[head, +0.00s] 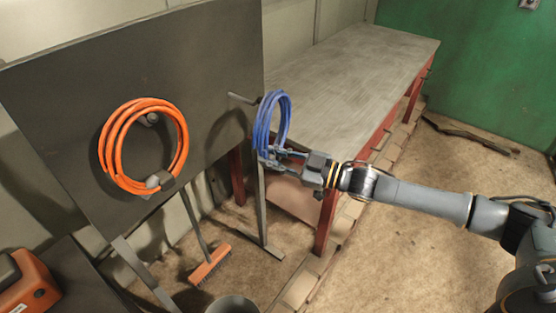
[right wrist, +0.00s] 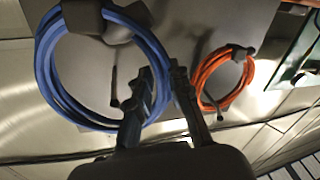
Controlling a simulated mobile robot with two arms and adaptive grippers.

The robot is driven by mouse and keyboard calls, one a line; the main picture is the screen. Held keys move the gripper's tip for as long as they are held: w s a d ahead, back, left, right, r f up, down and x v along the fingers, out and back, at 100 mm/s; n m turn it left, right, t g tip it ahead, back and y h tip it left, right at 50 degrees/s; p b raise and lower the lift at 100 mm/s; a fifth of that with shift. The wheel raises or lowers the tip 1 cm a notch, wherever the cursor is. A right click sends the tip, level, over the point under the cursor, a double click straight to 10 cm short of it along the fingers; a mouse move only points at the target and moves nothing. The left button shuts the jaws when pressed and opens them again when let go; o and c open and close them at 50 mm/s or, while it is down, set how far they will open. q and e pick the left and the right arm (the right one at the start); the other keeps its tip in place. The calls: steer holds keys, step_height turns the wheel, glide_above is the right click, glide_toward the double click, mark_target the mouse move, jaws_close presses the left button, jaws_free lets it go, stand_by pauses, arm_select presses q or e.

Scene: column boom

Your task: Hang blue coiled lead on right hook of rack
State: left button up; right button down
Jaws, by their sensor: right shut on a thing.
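The blue coiled lead (head: 266,124) hangs upright in my right gripper (head: 283,158), which is shut on its lower part. The dark rack panel (head: 200,60) stands to the left of the coil. Its right hook (head: 242,98) sticks out towards the coil and is bare along its visible length. The hook's tip appears close to the coil's near edge; I cannot tell whether it enters the loop. In the right wrist view the blue coil (right wrist: 50,80) is beside the fingers (right wrist: 164,80), and a dark peg (right wrist: 115,85) shows through its ring. My left gripper is out of view.
An orange coil (head: 109,150) hangs at the rack's left side. A grey-topped workbench (head: 350,60) with red legs stands behind the blue coil. A broom (head: 209,265) and a bucket (head: 232,304) are below the rack. Floor at the right is largely clear.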

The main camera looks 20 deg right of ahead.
steer(key=w+a+f+b, duration=0.1)
steer(key=w+a+b, duration=0.2)
steer(key=w+a, duration=0.2)
steer(key=shift+w+f, duration=0.35)
steer(key=shift+w, duration=0.85)
stand_by(0.6)
